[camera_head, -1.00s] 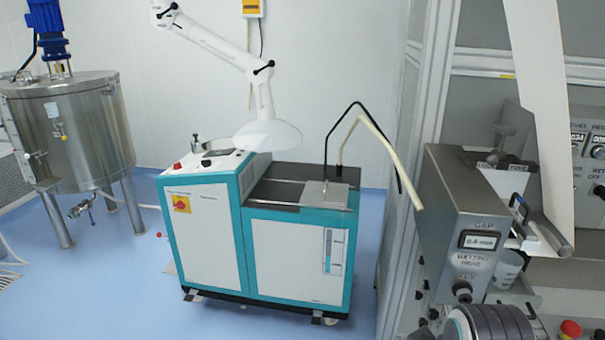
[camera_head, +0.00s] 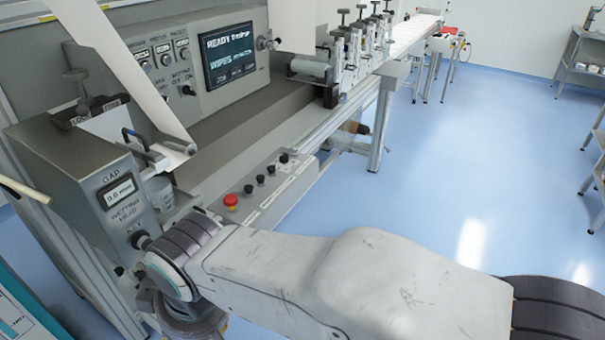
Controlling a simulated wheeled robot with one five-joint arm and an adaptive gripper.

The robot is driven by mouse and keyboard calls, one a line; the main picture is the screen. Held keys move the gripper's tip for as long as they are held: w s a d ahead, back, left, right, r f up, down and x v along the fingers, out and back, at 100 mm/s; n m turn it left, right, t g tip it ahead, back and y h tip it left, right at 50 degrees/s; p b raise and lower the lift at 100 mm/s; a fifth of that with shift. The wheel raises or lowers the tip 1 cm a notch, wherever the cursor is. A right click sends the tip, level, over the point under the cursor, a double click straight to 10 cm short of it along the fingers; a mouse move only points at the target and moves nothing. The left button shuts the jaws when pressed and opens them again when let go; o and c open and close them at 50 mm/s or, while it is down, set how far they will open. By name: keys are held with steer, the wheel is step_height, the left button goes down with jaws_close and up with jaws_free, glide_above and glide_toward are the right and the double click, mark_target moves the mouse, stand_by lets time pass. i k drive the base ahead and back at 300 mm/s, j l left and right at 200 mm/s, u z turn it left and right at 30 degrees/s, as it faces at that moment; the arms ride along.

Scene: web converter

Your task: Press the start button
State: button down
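A grey control box (camera_head: 270,190) with a sloped top is fixed along the front of the machine. It carries a red mushroom button (camera_head: 231,201) at its near end and several small black buttons or knobs (camera_head: 261,179) in a row beyond it. The small labels there are too small to read, so I cannot tell which control is the start button. My arm crosses the lower part of the picture, with its dark wrist joint close to the left of the red button. My gripper is not visible; it is below or behind the wrist, or out of frame.
A screen (camera_head: 228,58) on the upright panel reads READY. The wetting head block (camera_head: 95,200), with a gap readout, stands at left, beside a small cup (camera_head: 160,193). A roller line runs to the back right. The blue floor (camera_head: 450,150) at right is open; shelves stand at the far right.

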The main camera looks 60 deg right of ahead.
mark_target(248, 189)
steer(key=z, duration=1.55)
